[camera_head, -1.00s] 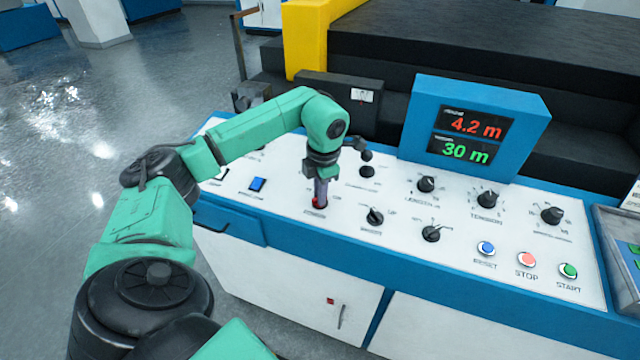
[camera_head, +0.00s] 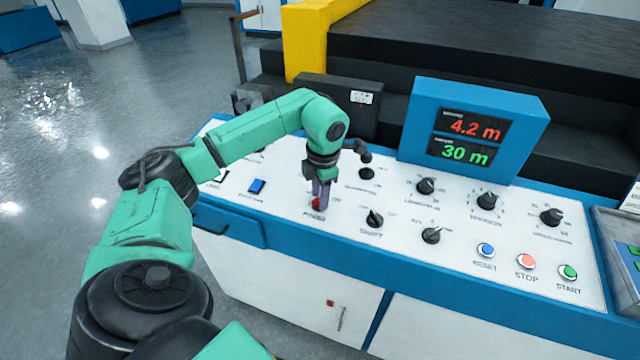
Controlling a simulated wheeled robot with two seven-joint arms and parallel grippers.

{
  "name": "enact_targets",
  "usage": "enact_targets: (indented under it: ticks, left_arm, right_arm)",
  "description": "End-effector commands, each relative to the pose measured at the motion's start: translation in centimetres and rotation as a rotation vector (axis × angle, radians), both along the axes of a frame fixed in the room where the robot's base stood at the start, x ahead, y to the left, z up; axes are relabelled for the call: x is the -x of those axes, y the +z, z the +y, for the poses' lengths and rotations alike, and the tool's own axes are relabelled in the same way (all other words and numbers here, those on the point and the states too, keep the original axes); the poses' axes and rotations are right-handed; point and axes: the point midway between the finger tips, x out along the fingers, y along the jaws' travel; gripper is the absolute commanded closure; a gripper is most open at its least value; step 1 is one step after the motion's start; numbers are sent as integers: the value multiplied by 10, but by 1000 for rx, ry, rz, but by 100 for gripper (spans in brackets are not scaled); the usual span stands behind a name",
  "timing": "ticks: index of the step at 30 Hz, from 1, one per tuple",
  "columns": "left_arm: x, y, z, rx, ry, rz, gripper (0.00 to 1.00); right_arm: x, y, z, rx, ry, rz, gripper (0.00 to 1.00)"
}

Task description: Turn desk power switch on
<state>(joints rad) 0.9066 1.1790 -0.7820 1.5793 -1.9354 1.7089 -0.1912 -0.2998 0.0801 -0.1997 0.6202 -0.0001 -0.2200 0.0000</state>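The desk power switch (camera_head: 316,204) is a small red knob on the white desk panel, with a label that reads like POWER just below it. My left gripper (camera_head: 321,193) points down at this switch, its fingertips right at the knob and covering part of it. Whether the fingers touch or grip the knob, and which way the knob is turned, I cannot tell. My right gripper is out of view.
Several black knobs, such as the nearby one (camera_head: 374,217), stand right of the switch. RESET (camera_head: 486,250), STOP (camera_head: 526,261) and START (camera_head: 568,271) buttons are at the right. A blue display box (camera_head: 476,130) rises behind.

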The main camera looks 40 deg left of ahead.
Motion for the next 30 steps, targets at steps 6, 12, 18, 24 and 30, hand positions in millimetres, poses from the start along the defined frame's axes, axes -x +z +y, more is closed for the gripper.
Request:
enact_targets:
  ticks: [6, 12, 18, 24, 30]
  left_arm:
    - [0, 20, -3, 1, -1, -5, 56]
    - [2, 72, -9, 2, -1, -9, 56]
    - [7, 134, -14, -1, -1, -5, 56]
    - [8, 146, -16, 0, 0, -2, 56]
    - [8, 145, -16, 0, 0, -1, 56]
  right_arm:
    - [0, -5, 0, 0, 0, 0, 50]
    - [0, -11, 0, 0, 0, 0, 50]
    - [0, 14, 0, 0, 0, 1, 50]
    - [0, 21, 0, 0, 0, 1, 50]
    - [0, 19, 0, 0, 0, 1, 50]
